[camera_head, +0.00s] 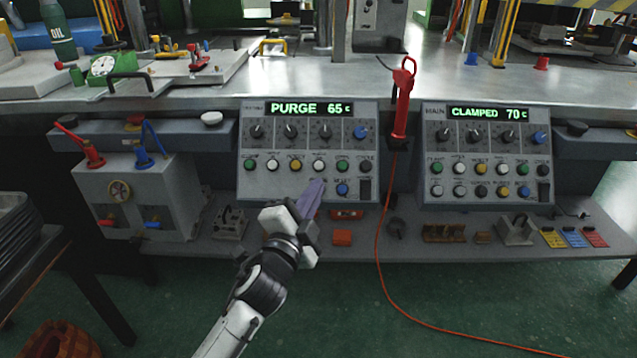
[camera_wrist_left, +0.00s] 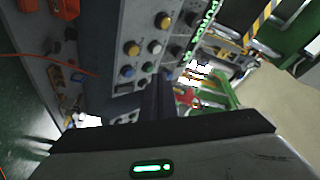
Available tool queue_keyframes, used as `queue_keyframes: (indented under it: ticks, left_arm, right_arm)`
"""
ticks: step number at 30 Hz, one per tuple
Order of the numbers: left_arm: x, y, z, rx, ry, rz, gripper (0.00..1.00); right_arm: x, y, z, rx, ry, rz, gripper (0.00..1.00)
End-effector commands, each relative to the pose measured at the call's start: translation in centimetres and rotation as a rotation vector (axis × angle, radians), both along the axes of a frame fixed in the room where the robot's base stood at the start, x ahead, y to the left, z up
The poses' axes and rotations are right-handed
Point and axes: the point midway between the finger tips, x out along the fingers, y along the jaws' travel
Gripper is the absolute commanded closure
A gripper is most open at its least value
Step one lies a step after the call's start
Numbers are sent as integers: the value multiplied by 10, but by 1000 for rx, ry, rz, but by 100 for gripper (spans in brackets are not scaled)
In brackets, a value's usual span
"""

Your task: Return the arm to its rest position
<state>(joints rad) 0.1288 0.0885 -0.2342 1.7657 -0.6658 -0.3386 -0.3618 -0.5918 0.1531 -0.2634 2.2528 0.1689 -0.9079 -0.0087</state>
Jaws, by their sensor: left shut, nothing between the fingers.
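My left arm comes in from the bottom of the head view. Its gripper (camera_head: 312,196) is shut and empty, with its purple-grey fingers pointing up at the lower part of the left control panel (camera_head: 305,107). That panel's display reads PURGE 65 C. I cannot tell whether the fingertips touch the panel. In the left wrist view the closed fingers (camera_wrist_left: 158,97) stand in front of the panel's buttons (camera_wrist_left: 134,49). My right gripper is not in view.
A second panel (camera_head: 487,112) reading CLAMPED 70 C is at right. A red handheld tool (camera_head: 402,100) hangs between the panels, its red cord running to the floor. A lower shelf (camera_head: 370,250) holds small parts. A tray rack (camera_head: 25,240) stands at left. Green floor in front is largely open.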

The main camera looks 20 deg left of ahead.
Motion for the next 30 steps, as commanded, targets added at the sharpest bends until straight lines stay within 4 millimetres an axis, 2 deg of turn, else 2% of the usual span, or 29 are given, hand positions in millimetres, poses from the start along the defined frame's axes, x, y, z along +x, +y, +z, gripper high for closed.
queue_keyframes:
  ticks: [17,20,23,25,26,27,30]
  left_arm:
    - [0,0,0,1,0,0,100]
    - [-4,0,-7,-14,14,-1,100]
    - [-22,0,-33,-90,73,-7,100]
    - [-45,-1,-64,-191,151,-10,100]
    - [-59,-2,-79,-243,191,-10,100]
    - [-79,-4,-101,-323,251,-9,100]
    - [-133,-11,-147,-524,401,7,100]
  right_arm:
    - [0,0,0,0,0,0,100]
    - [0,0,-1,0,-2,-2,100]
    - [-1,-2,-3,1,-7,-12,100]
    - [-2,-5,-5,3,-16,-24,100]
    - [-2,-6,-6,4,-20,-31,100]
    - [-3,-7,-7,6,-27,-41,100]
    - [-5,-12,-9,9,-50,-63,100]
